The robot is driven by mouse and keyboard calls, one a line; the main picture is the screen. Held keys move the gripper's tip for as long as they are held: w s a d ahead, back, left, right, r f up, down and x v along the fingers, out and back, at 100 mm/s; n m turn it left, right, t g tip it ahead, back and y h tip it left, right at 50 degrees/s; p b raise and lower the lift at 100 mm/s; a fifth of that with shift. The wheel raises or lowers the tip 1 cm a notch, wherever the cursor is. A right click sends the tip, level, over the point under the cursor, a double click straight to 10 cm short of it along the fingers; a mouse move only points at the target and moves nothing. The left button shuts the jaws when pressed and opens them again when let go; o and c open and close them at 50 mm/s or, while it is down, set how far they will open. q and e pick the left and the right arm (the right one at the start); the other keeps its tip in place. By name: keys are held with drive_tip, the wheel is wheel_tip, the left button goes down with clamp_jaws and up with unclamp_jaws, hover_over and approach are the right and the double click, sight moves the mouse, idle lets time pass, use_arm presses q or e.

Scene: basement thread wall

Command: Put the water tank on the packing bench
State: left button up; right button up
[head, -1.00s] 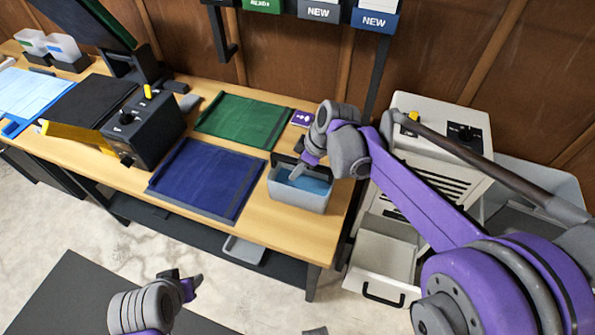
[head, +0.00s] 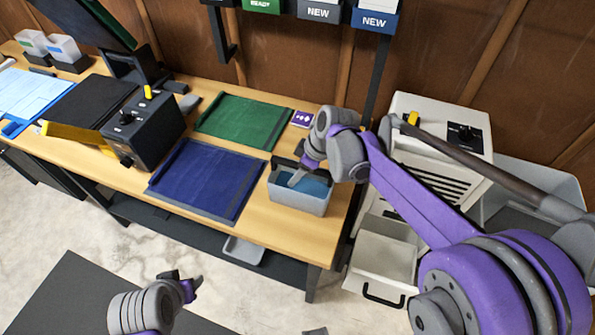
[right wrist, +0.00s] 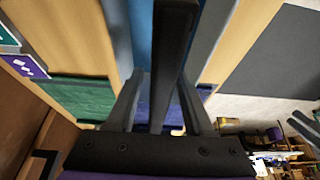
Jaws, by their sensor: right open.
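The water tank (head: 298,200) is a light grey open bin with blue water inside and a dark handle bar. It stands upright on the right end of the wooden packing bench (head: 270,222). My right gripper (head: 294,180) is at the tank's top, by the handle. In the right wrist view the dark handle (right wrist: 172,60) runs between the spread fingers of the right gripper (right wrist: 158,100), with the tank's blue water (right wrist: 143,35) beyond. The fingers look open; contact with the handle is unclear. My left gripper (head: 188,284) is low, away from the bench, its jaws unclear.
A blue mat (head: 205,180) and a green mat (head: 243,121) lie left of the tank. A dark machine (head: 143,130) stands farther left. A pale cabinet (head: 440,130) with an open drawer (head: 380,265) stands right of the bench.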

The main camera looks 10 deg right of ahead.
drive_tip(key=p+v, duration=0.1)
drive_tip(key=v, duration=1)
drive_tip(key=shift+s+d+r, duration=0.1)
drive_tip(key=shift+r, duration=0.1)
drive_tip(key=shift+s+r, duration=0.15)
drive_tip(key=shift+r, duration=0.1)
drive_tip(key=s+d+f+m+t+h, duration=0.1)
drive_tip(key=s+f+m, duration=0.4)
drive_tip(key=s, duration=0.4)
drive_tip(key=s+f+m+t+h, duration=0.2)
drive_tip(key=s+f+m, duration=0.4)
drive_tip(key=s, duration=0.3)
drive_tip(key=shift+s+d+h, duration=0.3)
drive_tip(key=shift+s+d, duration=0.05)
drive_tip(key=shift+s, duration=0.05)
